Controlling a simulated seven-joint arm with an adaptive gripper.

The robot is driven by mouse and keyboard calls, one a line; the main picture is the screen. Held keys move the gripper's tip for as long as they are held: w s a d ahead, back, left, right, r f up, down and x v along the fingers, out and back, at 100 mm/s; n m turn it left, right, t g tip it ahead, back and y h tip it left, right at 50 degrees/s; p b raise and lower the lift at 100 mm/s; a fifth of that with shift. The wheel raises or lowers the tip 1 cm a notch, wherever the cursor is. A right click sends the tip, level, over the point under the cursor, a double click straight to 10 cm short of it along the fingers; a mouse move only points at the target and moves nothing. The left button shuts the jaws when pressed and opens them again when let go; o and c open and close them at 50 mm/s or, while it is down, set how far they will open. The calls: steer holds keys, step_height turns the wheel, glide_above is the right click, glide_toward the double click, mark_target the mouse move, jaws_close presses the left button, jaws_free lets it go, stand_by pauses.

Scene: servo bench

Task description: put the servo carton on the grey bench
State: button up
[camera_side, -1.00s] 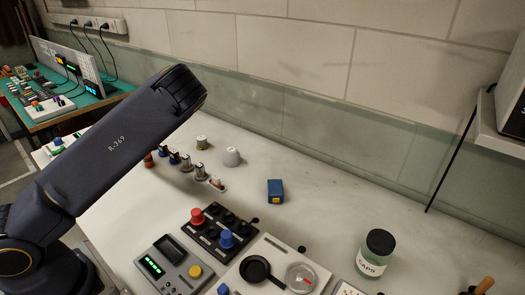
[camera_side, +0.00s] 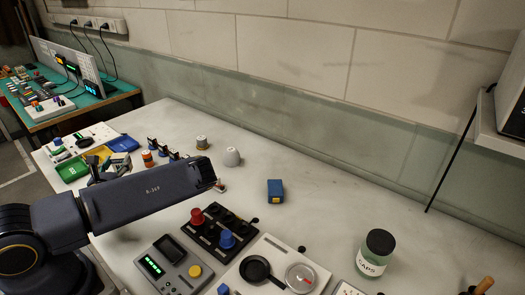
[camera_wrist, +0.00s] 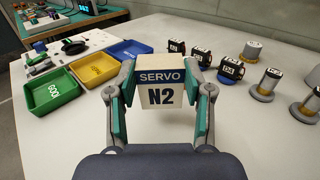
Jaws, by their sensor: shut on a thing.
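The servo carton (camera_wrist: 158,95) is a cream box with a blue band reading SERVO and N2 below it. In the wrist view it sits upright between the two fingers of my gripper (camera_wrist: 160,84), which is shut on it. In the side view my gripper (camera_side: 100,166) is partly hidden behind my arm, and I cannot make out the carton there. The grey bench (camera_side: 330,215) is the pale worktop, also in the wrist view (camera_wrist: 250,120). I cannot tell the carton's height above it.
Green (camera_wrist: 54,95), yellow (camera_wrist: 95,68) and blue (camera_wrist: 130,53) trays lie left of the carton. Small labelled motors (camera_wrist: 232,70) and metal cylinders (camera_wrist: 265,84) stand right. A blue box (camera_side: 275,191), black control panel (camera_side: 220,232) and CAPS jar (camera_side: 376,254) stand farther along.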

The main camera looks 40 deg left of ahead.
steer(key=shift+f, duration=2.4)
steer(key=shift+f, duration=0.1)
steer(key=shift+f, duration=0.1)
steer(key=o, duration=1.2)
steer(key=shift+o, duration=0.2)
steer(key=shift+s+d, duration=0.15)
steer(key=v, duration=0.7)
steer(key=shift+r, duration=0.25)
